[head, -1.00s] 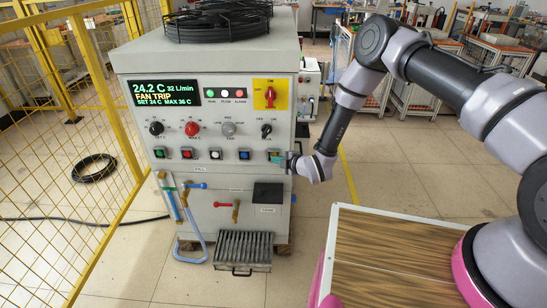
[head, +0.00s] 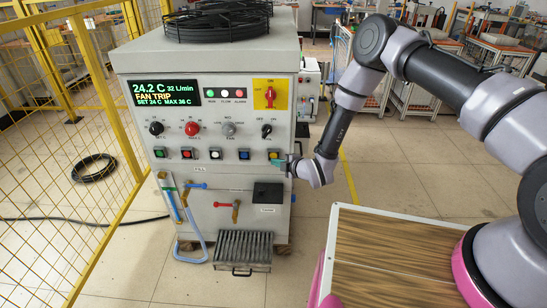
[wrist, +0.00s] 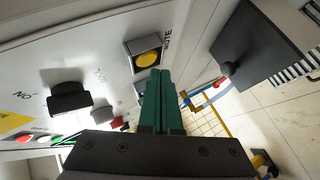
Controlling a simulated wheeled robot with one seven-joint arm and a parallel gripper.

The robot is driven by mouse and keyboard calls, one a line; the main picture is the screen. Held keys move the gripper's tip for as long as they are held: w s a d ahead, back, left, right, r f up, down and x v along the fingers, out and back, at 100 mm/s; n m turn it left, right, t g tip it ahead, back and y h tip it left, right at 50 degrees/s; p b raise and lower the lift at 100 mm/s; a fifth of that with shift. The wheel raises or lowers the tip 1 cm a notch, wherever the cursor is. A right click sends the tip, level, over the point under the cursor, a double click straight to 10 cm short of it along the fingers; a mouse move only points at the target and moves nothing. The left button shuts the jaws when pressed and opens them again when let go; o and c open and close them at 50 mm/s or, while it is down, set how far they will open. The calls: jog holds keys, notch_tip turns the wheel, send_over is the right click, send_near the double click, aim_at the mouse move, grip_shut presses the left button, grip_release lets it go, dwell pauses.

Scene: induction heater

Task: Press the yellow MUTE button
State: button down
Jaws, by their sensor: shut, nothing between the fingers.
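The yellow MUTE button (head: 273,154) is the rightmost in the row of square push buttons on the white cabinet's front panel. In the wrist view the yellow button (wrist: 148,60) sits in a square bezel, with the word MUTE beside it. My gripper (head: 281,162) is at the panel's right side, just below and right of the button. In the wrist view my gripper's green fingers (wrist: 160,72) are together and empty, their tips near the bezel's lower edge. The yellow face is uncovered. I cannot tell whether the tips touch the bezel.
The display (head: 173,94) reads FAN TRIP. A blue button (head: 244,155) is left of the yellow one, and a black knob (head: 266,131) is above. A black box (head: 268,193) protrudes below.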

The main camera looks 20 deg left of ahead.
jog(key=shift+s+d, duration=0.2)
jog(key=shift+s, duration=0.6)
jog(key=shift+s+d, duration=0.2)
jog(key=shift+s, duration=0.65)
jog(key=shift+s+d, duration=0.2)
jog(key=shift+s, duration=0.6)
jog(key=s+d, duration=0.2)
jog(key=s, duration=0.8)
jog(key=shift+s+d, duration=0.25)
jog(key=shift+s, duration=0.1)
